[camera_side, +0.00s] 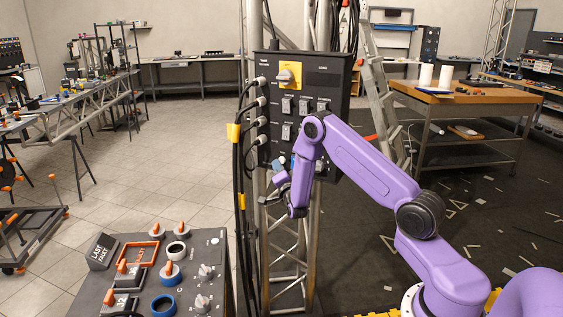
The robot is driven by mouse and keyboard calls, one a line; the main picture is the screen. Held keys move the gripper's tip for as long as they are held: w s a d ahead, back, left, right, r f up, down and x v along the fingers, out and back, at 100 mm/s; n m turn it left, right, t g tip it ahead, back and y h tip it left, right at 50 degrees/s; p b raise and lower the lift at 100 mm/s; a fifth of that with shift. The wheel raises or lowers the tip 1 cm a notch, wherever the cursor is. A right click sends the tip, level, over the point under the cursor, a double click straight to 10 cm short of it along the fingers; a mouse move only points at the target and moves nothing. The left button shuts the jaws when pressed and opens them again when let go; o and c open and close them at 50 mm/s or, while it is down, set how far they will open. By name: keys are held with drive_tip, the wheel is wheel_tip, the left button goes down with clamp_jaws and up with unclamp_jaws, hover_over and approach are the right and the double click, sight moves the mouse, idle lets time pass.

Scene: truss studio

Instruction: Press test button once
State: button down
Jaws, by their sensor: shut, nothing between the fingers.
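A dark control panel (337,77) is mounted upright on the metal truss in the middle of the view. It carries a yellow plate with a rotary switch (289,74) at the top and several grey switches (287,105) below. My gripper (279,181) is shut and empty, near the panel's lower left part. Small blue parts (279,163) show at the panel's lower edge, close to the gripper. My purple wrist and forearm cover much of the panel's lower right. I cannot tell which part is the test button, or whether the gripper touches the panel.
Black cables with plugs (262,102) run down the panel's left side. A console (208,243) with knobs and orange levers stands at the front left. A ladder (386,90) leans behind the panel. A wooden-topped workbench (480,96) stands at the right.

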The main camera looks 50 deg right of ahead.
drive_tip(key=shift+s+a, duration=0.2)
drive_tip(key=shift+a, duration=1.05)
drive_tip(key=shift+s+a, duration=0.2)
drive_tip(key=shift+a, duration=1.05)
